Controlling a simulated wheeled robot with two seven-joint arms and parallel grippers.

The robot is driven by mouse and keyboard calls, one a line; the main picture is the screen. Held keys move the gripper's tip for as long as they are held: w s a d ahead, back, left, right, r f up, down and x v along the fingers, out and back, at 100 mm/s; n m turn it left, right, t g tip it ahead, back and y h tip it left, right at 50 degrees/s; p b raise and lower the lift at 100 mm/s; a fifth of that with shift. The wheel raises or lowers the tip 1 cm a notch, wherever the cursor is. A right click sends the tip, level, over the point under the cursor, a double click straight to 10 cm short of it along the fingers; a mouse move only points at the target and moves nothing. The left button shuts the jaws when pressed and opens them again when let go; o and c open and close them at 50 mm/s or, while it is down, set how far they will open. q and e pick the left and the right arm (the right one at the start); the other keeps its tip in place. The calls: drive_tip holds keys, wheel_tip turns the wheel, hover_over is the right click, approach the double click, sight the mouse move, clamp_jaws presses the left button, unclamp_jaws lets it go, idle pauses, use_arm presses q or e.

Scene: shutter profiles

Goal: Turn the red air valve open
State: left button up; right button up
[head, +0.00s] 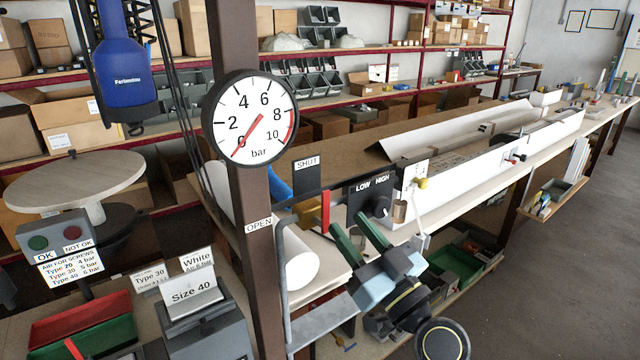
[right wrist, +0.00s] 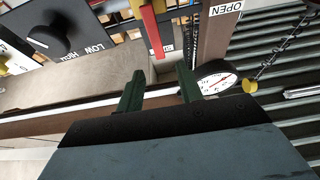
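The red valve handle (head: 325,212) stands upright in the head view, beside a yellow valve part (head: 307,211). The SHUT label (head: 306,163) is above it and the OPEN label (head: 259,224) is to its left. My right gripper (head: 348,222) is open and empty, its green fingers just right of the handle. In the right wrist view the red handle (right wrist: 152,28) lies beyond the open fingertips (right wrist: 160,69), apart from them as far as I can tell. The round gauge (head: 250,118) has its red needle near 0. My left gripper is not in view.
A dark post (head: 238,200) carries the gauge. The LOW/HIGH knob panel (head: 371,199) is close behind my right fingers. A white roll (head: 290,262) lies below the valve. A blue tool (head: 123,65) hangs at upper left.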

sight(327, 198)
drive_tip(key=p+x, duration=0.1)
drive_tip(key=x, duration=0.9)
drive_tip(key=shift+p, duration=0.4)
clamp_jaws()
